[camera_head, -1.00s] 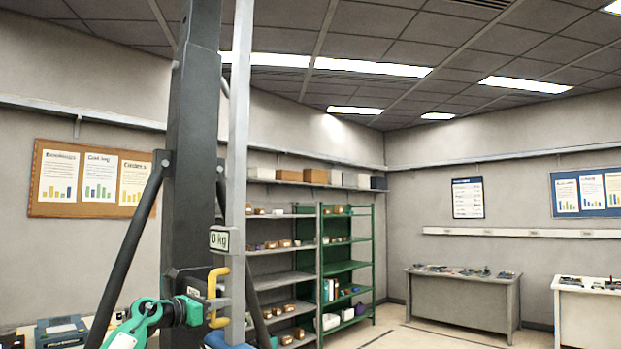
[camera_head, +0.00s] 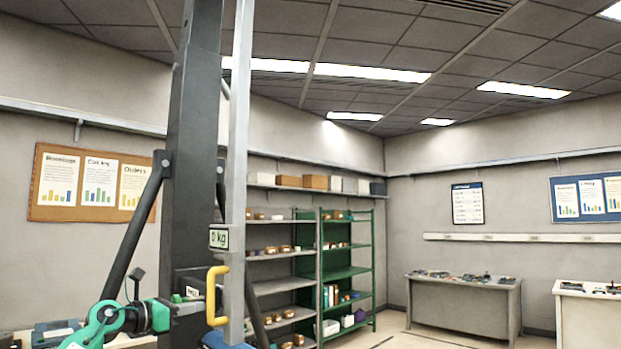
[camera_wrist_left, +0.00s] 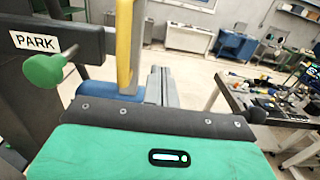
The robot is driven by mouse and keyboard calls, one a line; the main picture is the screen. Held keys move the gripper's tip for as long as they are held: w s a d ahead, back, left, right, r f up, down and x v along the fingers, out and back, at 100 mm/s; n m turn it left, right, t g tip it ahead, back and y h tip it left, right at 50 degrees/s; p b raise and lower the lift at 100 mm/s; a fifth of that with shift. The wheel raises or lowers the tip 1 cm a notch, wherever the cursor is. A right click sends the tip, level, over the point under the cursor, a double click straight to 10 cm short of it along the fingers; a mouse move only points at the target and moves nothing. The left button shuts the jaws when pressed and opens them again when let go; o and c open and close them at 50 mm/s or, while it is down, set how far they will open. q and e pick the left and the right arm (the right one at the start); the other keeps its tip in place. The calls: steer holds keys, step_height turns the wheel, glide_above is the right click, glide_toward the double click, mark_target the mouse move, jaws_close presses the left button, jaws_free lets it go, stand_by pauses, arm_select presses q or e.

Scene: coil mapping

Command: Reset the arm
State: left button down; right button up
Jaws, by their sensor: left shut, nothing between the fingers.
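A yellow handle (camera_head: 216,296) is fixed to an upright light metal bar (camera_head: 238,150) beside a tall dark column (camera_head: 192,130). It also shows close up in the left wrist view (camera_wrist_left: 127,40). A "PARK" label (camera_wrist_left: 36,41) is on a dark part at the left of the wrist view, with a green knob (camera_wrist_left: 45,72) just below it. My left gripper (camera_head: 190,308), on its green and black arm, is just left of the yellow handle, shut and empty. Its fingertips are hard to make out against the column. My right gripper is out of view.
A "0 kg" display (camera_head: 219,238) is on the bar above the handle. A dark diagonal brace (camera_head: 133,232) stands close above my left arm. Shelves (camera_head: 345,272) and benches (camera_head: 462,303) are farther off. A cluttered table (camera_wrist_left: 262,105) is at the right of the wrist view.

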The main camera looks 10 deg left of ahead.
arm_select(q)
steer(key=shift+v, duration=1.05)
steer(key=shift+d, duration=0.1)
